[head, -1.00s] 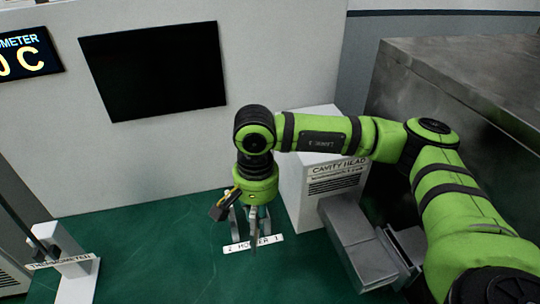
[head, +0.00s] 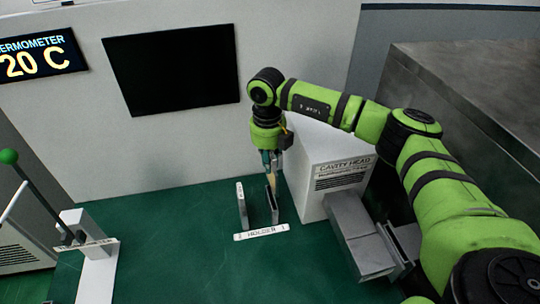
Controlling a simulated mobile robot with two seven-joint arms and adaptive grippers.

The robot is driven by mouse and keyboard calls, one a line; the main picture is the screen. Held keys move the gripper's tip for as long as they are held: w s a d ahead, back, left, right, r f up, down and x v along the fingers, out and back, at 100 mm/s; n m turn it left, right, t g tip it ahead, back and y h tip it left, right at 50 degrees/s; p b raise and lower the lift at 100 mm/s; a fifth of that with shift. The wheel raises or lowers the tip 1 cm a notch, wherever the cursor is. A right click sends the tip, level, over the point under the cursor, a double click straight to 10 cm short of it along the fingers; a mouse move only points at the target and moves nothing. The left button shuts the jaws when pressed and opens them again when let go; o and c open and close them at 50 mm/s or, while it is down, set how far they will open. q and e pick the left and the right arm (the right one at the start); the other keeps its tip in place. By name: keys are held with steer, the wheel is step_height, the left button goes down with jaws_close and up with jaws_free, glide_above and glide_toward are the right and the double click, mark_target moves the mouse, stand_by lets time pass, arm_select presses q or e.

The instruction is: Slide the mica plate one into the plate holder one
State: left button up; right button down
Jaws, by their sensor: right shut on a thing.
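The plate holder (head: 242,207) stands on the green table, behind a white label reading "2 HOLDER 1" (head: 262,232). It shows two upright grey slotted pieces; plate holder one (head: 274,208) is the right piece, by the "1". My right gripper (head: 271,165) points down just above and behind this right piece. It is shut on a thin tan piece, apparently mica plate one (head: 273,183), seen nearly edge-on. The fingers and holder partly hide the plate. I cannot tell whether it is inside the slot. My left gripper is not in view.
The white cavity head box (head: 342,172) stands close right of the holder, with grey metal blocks (head: 358,232) in front of it. A thermometer stand (head: 97,270) and a green-knobbed lever (head: 9,157) are at left. The green table between is clear.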

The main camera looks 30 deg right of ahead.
mark_target(271, 183)
steer(key=shift+w+d+m, duration=0.1)
steer(key=shift+d+m, duration=0.05)
steer(key=shift+m, duration=0.25)
steer(key=shift+f, duration=0.25)
steer(key=shift+f+b, duration=1.6)
steer(key=shift+f, duration=0.75)
steer(key=shift+b, duration=0.35)
steer(key=shift+f+b, duration=2.9)
steer(key=shift+f, duration=0.95)
steer(key=c, duration=1.1)
jaws_free()
step_height(271, 183, up, 12)
steer(key=shift+r, duration=0.1)
